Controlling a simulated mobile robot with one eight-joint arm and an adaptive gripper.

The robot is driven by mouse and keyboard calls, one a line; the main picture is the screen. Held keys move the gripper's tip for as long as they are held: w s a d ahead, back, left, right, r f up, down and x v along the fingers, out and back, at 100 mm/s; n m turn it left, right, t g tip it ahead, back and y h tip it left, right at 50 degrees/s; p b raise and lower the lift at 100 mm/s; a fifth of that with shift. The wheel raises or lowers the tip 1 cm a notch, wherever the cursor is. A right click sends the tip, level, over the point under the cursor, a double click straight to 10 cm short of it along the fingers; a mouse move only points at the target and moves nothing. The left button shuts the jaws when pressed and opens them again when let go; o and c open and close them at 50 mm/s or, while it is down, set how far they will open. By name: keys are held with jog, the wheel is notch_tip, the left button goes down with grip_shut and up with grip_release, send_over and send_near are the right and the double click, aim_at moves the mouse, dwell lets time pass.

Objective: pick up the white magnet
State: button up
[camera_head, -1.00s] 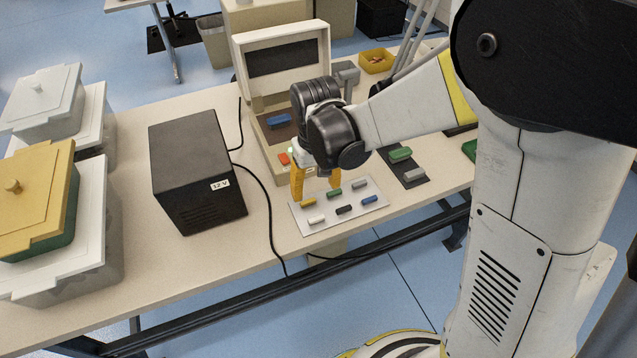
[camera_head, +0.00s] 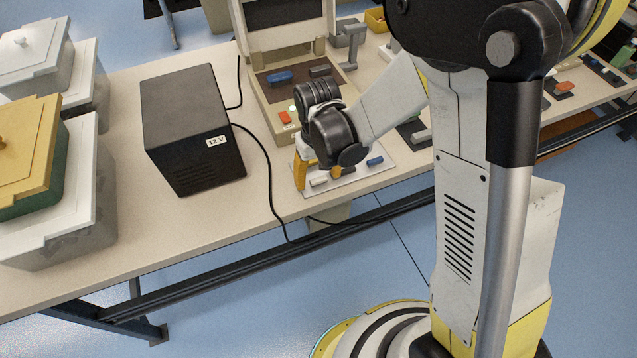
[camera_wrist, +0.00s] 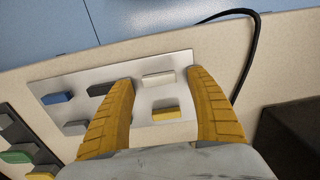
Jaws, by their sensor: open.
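The white magnet (camera_head: 319,181) lies near the front left of a light grey plate (camera_head: 345,182) on the table. In the wrist view the white magnet (camera_wrist: 158,78) lies between my yellow fingertips, toward the far edge of the plate. My gripper (camera_head: 310,178) is open, low over the plate's left part, with the fingers apart on either side. A yellow magnet (camera_wrist: 166,113) also lies between the fingers, nearer the palm. I cannot tell the exact height of the fingertips above the plate. The wrist hides part of the plate in the head view.
On the plate are also a blue magnet (camera_wrist: 57,98), a black magnet (camera_wrist: 98,89) and a grey magnet (camera_wrist: 75,127). A black 12 V box (camera_head: 190,125) stands left of the plate, with a black cable (camera_head: 268,170) between them. A beige press case (camera_head: 262,110) stands behind.

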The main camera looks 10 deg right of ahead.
jog(key=shift+r, duration=0.1)
jog(key=c, duration=1)
